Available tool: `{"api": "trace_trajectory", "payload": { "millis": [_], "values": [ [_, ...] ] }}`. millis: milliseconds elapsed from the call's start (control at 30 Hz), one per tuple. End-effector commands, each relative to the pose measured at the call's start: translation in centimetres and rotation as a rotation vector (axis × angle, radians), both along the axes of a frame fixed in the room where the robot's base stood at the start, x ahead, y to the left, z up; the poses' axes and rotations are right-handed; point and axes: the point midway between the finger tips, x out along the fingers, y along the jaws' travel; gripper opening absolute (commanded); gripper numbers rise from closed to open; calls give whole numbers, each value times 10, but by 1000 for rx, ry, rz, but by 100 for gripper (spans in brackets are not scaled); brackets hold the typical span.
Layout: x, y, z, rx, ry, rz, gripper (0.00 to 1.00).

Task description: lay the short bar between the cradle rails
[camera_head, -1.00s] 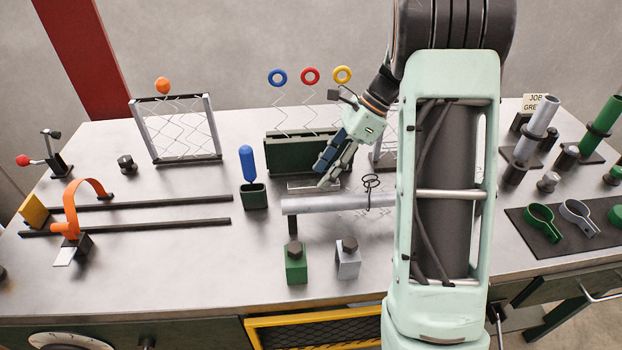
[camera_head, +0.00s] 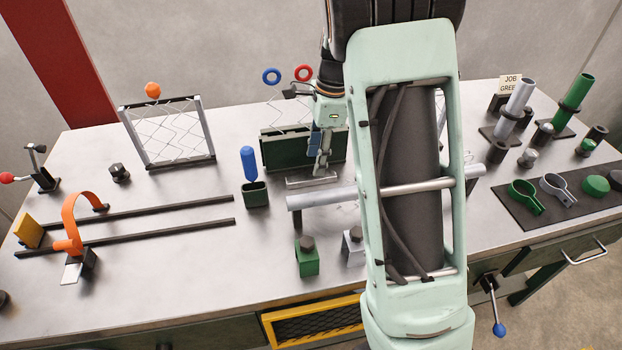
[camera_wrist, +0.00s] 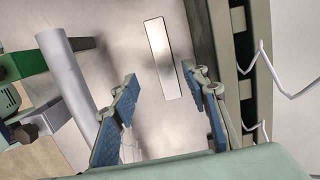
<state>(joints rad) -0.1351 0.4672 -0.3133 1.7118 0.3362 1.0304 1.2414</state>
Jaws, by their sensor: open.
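A short, flat silver bar (camera_head: 300,183) lies on the bench in front of the green trough. It also shows as a bright strip in the wrist view (camera_wrist: 158,45). My gripper (camera_head: 320,173) points down just above it. In the wrist view my open gripper (camera_wrist: 160,74) has one blue-padded finger on either side of the bar's near end, with nothing held. I cannot tell the exact height gap. Two long dark parallel rails (camera_head: 160,207) lie on the left of the bench, apart from the bar; I cannot tell whether they are the cradle rails.
The green trough (camera_head: 285,152) with wire spirals stands close behind my gripper. A raised grey pipe (camera_head: 318,199) runs in front of the bar. A blue-handled tool in a green cup (camera_head: 255,193) stands left. An orange strap (camera_head: 72,215) arches over the rails. My arm hides the middle right.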

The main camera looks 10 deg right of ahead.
Motion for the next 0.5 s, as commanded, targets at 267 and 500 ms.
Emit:
{"api": "trace_trajectory", "payload": {
  "millis": [267, 500],
  "values": [
    [3, 4, -27, 0, 5, 0, 42],
    [7, 9, -57, 1, 2, 0, 42]
  ]
}}
